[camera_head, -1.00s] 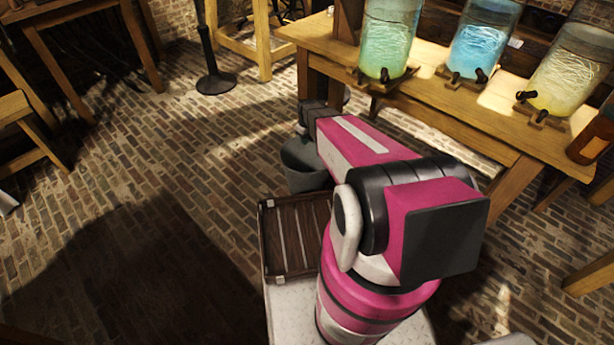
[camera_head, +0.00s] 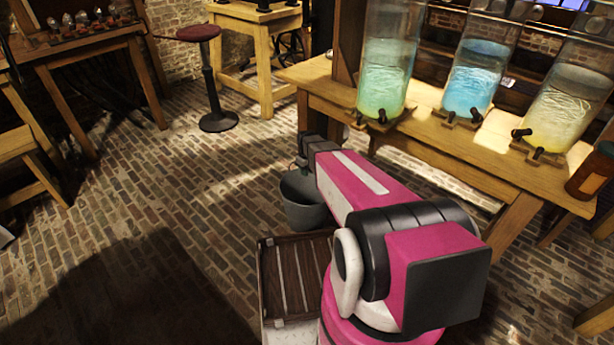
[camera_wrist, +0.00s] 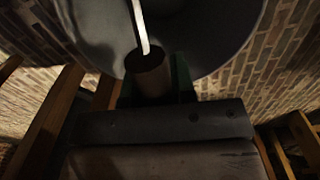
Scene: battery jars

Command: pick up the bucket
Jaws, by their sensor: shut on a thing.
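The grey bucket (camera_head: 306,208) hangs below my gripper (camera_head: 302,160), left of my pink arm in the head view. In the wrist view the bucket (camera_wrist: 210,35) fills the top of the picture. Its pale wire handle (camera_wrist: 139,25) runs down to a dark brown cylindrical grip (camera_wrist: 150,75). My gripper (camera_wrist: 155,90) is shut on that grip. Part of the bucket is hidden behind my arm in the head view. I cannot tell how far its bottom is above the brick floor.
A dark slatted crate (camera_head: 290,243) is just below the bucket in the picture. A wooden bench (camera_head: 440,145) with green, blue and yellow jars stands to the right. A stool (camera_head: 218,122) stands behind left.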

